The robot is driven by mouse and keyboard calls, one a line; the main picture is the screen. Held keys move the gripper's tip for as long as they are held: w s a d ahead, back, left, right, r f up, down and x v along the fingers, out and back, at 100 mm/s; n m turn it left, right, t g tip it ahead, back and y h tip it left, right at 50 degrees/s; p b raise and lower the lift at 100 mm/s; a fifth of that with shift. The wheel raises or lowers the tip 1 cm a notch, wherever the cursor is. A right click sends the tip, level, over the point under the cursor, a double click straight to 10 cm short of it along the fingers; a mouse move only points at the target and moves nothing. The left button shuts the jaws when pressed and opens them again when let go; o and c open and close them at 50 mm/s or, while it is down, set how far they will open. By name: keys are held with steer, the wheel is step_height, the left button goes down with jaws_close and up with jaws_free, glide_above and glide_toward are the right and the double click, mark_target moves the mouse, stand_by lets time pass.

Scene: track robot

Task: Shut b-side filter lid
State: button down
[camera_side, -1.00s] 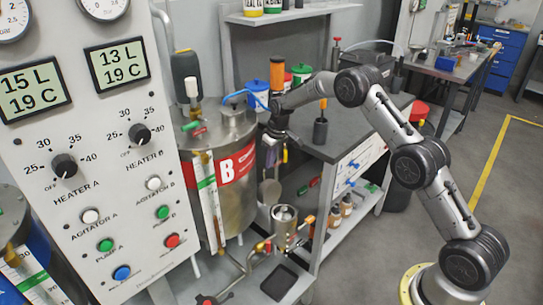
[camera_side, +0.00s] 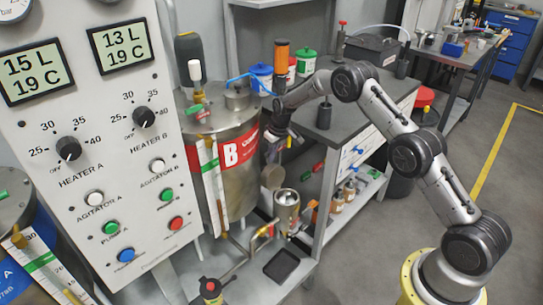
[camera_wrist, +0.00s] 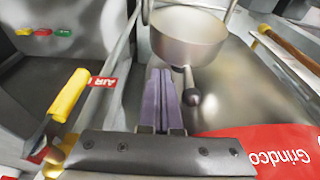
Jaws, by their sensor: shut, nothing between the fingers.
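The b-side filter (camera_side: 287,200) is a small metal cup at the front right of tank B (camera_side: 240,190). Its lid (camera_side: 272,177) is a round metal disc standing up, open, behind the cup. My gripper (camera_side: 273,157) is just above the lid, beside the tank's right wall; its fingertips are hard to make out there. In the wrist view my purple fingers (camera_wrist: 162,78) are shut and empty. Contact cannot be told.
A yellow handle (camera_wrist: 68,97) lies left of my fingers in the wrist view. The control panel (camera_side: 105,140) stands left of the tank. The dark bench (camera_side: 330,120) with several containers is behind my arm. Pipes and a black tray (camera_side: 281,265) are below the filter.

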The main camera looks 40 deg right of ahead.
steer(key=shift+s+a+t, duration=0.1)
steer(key=shift+a+t, duration=0.15)
steer(key=shift+t, duration=0.35)
steer(key=shift+r, duration=0.1)
steer(key=shift+s+r+t, duration=0.15)
steer(key=shift+s+t, duration=0.15)
steer(key=shift+t, duration=0.2)
steer(key=shift+s+d+r+t, duration=0.25)
steer(key=shift+s+d, duration=0.2)
steer(key=shift+s, duration=0.3)
steer(key=s+f, duration=0.4)
steer(key=s, duration=0.9)
steer(key=shift+f, duration=0.1)
steer(key=shift+s, duration=0.15)
stand_by(0.3)
